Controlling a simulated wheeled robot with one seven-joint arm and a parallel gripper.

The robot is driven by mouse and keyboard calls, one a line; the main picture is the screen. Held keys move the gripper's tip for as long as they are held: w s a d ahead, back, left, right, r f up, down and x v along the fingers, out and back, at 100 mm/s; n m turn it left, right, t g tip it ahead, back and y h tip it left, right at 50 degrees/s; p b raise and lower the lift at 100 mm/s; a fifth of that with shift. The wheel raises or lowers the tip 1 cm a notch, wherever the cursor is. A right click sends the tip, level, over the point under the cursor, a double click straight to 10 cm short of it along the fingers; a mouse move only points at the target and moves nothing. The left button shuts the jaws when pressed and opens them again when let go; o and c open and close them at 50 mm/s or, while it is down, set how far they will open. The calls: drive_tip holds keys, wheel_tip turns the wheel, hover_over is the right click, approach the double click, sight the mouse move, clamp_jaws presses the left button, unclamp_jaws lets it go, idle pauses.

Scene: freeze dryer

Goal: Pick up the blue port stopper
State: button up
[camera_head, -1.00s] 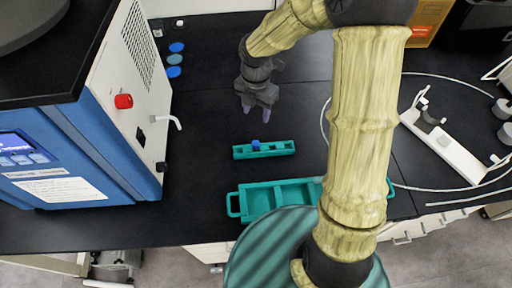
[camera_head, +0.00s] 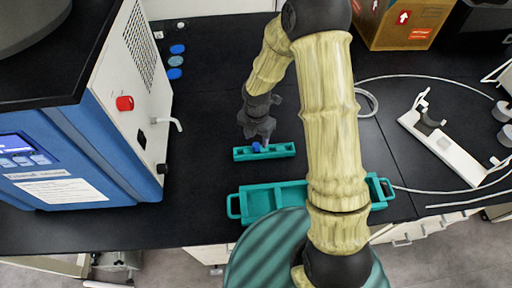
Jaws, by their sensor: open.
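The blue port stopper (camera_head: 256,147) is a small blue piece in the small teal holder (camera_head: 281,150) on the black bench. My gripper (camera_head: 258,138) is open and points down, just above and behind the stopper in the head view. Its fingertips are close to the stopper. I cannot tell whether they touch it or stand around it.
A larger teal tray (camera_head: 262,201) lies in front of the holder, partly behind my arm. A white stand (camera_head: 445,150) and a cardboard box (camera_head: 397,25) are at right.

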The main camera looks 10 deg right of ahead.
sight(256, 145)
idle(0.3)
drive_tip(key=shift+w+a+f+p, duration=0.1)
drive_tip(key=shift+f+p, duration=0.2)
drive_tip(key=shift+f, duration=1.05)
drive_tip(key=shift+w+f+p, duration=0.1)
drive_tip(key=shift+f+p, duration=0.2)
drive_tip(key=shift+f, duration=1)
clamp_jaws()
